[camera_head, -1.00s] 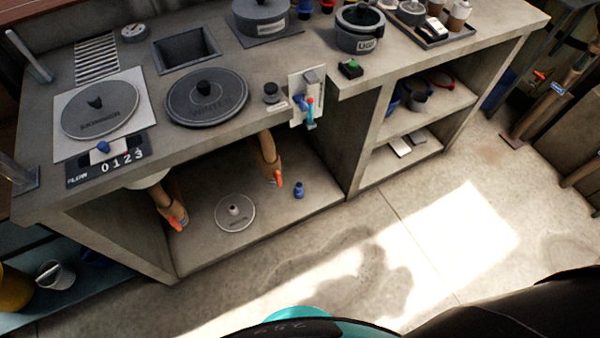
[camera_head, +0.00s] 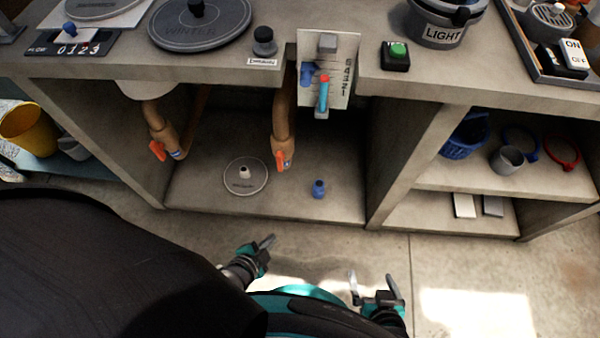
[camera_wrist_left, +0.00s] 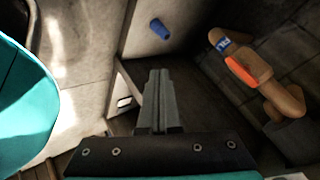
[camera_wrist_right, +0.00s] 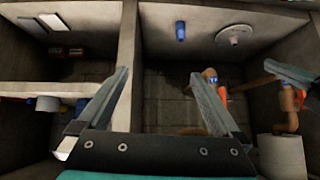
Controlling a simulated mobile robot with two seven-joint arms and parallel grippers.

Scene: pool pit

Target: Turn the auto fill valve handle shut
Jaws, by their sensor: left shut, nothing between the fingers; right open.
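Two tan pipes with orange valve handles hang under the counter. The left handle (camera_head: 157,151) and the middle handle (camera_head: 280,160) show in the head view. Labels are too small to read, so I cannot tell which is auto fill. In the left wrist view, an orange handle (camera_wrist_left: 240,73) lies roughly along its pipe, near a blue tag. My left gripper (camera_head: 268,240) is shut and empty, in front of the lower shelf, apart from both handles. My right gripper (camera_head: 374,282) is open and empty, further right. Its wrist view shows an orange handle (camera_wrist_right: 222,96) partly behind a finger.
A grey disc (camera_head: 246,177) and a blue plug (camera_head: 318,189) lie on the lower shelf. A scale panel (camera_head: 338,72) with teal and blue levers hangs at the counter edge. A divider wall (camera_head: 398,150) stands right of the bay. Floor in front is clear.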

